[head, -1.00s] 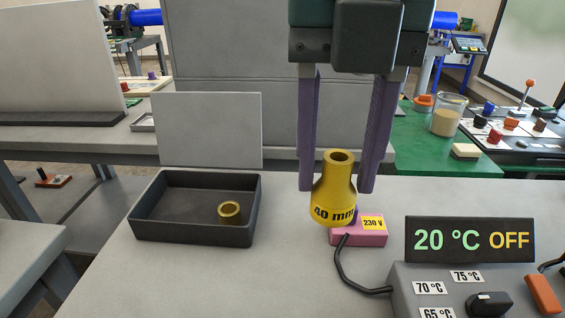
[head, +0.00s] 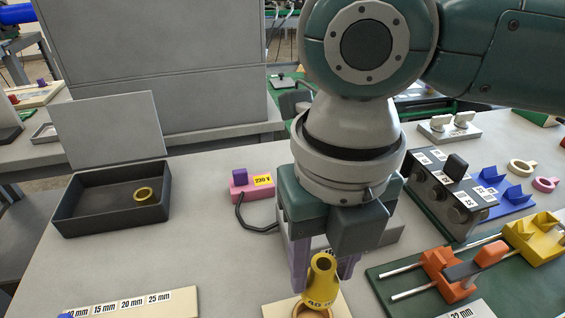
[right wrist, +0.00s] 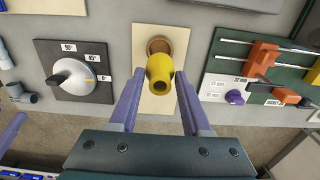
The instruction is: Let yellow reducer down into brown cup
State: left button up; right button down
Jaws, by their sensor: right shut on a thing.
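My right gripper (head: 318,280) is shut on the yellow reducer (head: 321,283), which is marked 40 mm and has its narrow neck up. In the right wrist view, the reducer (right wrist: 160,75) sits between the purple fingertips. The brown cup (head: 302,311) is just below and partly behind the reducer at the bottom edge of the head view. The cup (right wrist: 158,45) shows beyond the reducer in the right wrist view, on a cream board (right wrist: 147,104). I cannot tell whether reducer and cup touch. A purple bar (right wrist: 11,131) at the wrist view's left edge looks like a finger of my left gripper.
A dark tray (head: 75,217) with a brass-coloured ring (head: 144,194) stands at the left. A pink 230 V block (head: 250,188) is behind the gripper. A green clamp board (head: 400,295) lies close on the right. A dial panel (right wrist: 76,75) is left of the cream board.

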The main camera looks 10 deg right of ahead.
aim_at(317, 291)
jog(key=shift+w, duration=0.1)
jog(key=shift+r+p, duration=0.1)
jog(key=shift+p, duration=0.3)
jog(key=shift+f+b, duration=1.95)
jog(key=shift+f, duration=0.95)
jog(key=shift+f, duration=0.2)
jog(key=shift+p, duration=0.4)
jog(key=shift+f+b, duration=0.7)
jog(key=shift+f, duration=0.3)
